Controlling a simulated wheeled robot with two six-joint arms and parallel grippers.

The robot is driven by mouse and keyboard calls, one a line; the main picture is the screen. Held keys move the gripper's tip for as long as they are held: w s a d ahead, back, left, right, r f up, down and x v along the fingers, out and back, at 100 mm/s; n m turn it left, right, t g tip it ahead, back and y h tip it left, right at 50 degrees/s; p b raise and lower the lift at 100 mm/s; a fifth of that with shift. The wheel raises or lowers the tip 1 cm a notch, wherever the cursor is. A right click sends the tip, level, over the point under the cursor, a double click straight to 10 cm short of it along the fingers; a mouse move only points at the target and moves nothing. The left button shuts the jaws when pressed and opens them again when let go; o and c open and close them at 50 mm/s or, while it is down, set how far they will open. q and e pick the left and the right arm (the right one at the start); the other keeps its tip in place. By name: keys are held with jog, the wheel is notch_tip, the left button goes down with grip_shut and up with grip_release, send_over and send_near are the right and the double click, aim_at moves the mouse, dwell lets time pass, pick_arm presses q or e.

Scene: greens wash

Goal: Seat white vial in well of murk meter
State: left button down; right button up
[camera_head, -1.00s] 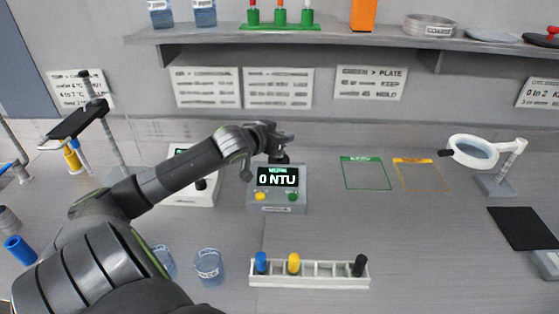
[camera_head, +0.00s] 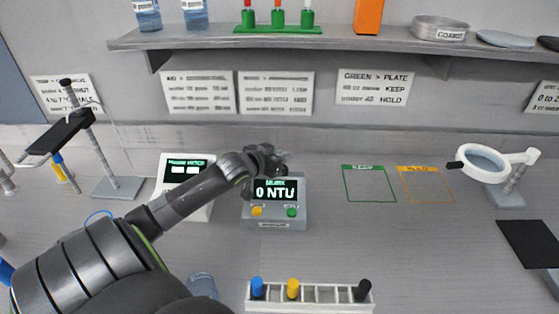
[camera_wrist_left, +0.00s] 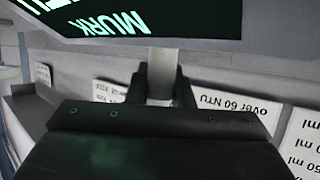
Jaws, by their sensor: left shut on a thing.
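The murk meter (camera_head: 275,224) is a grey box on the bench with a dark screen reading "0 NTU" and a yellow and a green button. My left gripper (camera_head: 277,160) is at the meter's top rear, just above its screen. In the left wrist view, its fingers (camera_wrist_left: 161,88) are shut on a pale, whitish vial (camera_wrist_left: 163,62). The meter's screen (camera_wrist_left: 150,18) fills the top of that view. The well is hidden, so I cannot tell whether the vial is in it. The vial is not clear in the head view. My right gripper is out of view.
A white rack (camera_head: 310,305) with blue-, yellow- and black-capped vials stands in front. A white instrument (camera_head: 197,212) is left of the meter, partly behind my arm. Green (camera_head: 369,184) and orange (camera_head: 427,184) outlined areas lie empty to the right. A shelf (camera_head: 330,43) runs above.

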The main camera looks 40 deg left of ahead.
pick_arm(q)
jog(key=shift+f, duration=0.95)
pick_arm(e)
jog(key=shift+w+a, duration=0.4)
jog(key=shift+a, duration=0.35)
pick_arm(q)
jog(key=c, duration=1.3)
grip_release()
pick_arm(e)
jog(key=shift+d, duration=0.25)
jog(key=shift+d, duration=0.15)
pick_arm(q)
jog(key=shift+s+r+p, duration=0.3)
jog(key=shift+p, duration=0.25)
jog(key=p+v, duration=1)
jog(key=p, duration=0.1)
jog(key=shift+w+r, duration=0.1)
jog(key=shift+r, duration=0.05)
jog(key=shift+s+r+p, duration=0.1)
jog(key=shift+s+p, duration=0.5)
jog(key=shift+s, duration=0.05)
jog(key=shift+s+d, duration=0.1)
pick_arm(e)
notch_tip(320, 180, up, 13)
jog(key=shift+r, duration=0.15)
